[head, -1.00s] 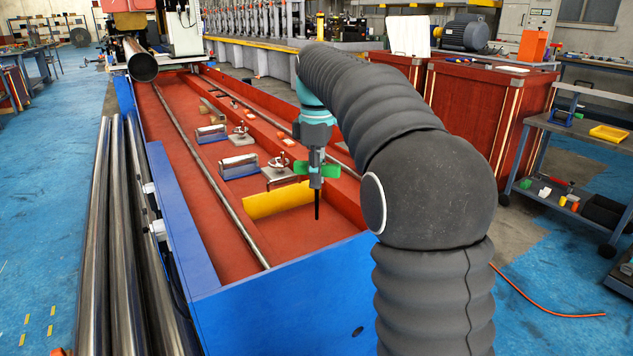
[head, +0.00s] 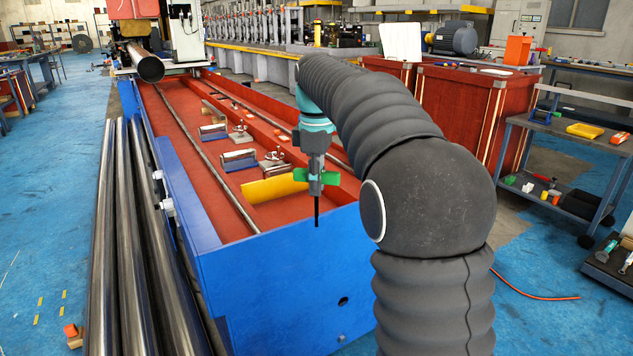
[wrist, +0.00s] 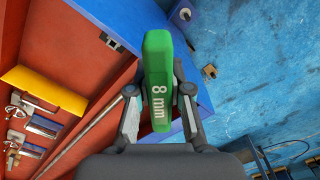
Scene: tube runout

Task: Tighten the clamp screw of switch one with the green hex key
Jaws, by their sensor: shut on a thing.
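My gripper (head: 316,174) is shut on the green hex key (head: 328,178). The key's black shaft points straight down and appears in front of the blue end wall of the red trough. In the wrist view the green handle (wrist: 158,50), marked "8 mm", sits between both fingers. Two silver box-shaped units with blue bases, a nearer one (head: 239,160) and a farther one (head: 213,131), lie in the trough, each beside a metal clamp (head: 274,160). I cannot tell which is switch one. The clamp screws are too small to make out.
The blue end wall (head: 285,285) stands between me and the trough floor. Long steel tubes (head: 122,250) run along the left side. A shelf cart (head: 560,140) stands right. Blue floor is open left.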

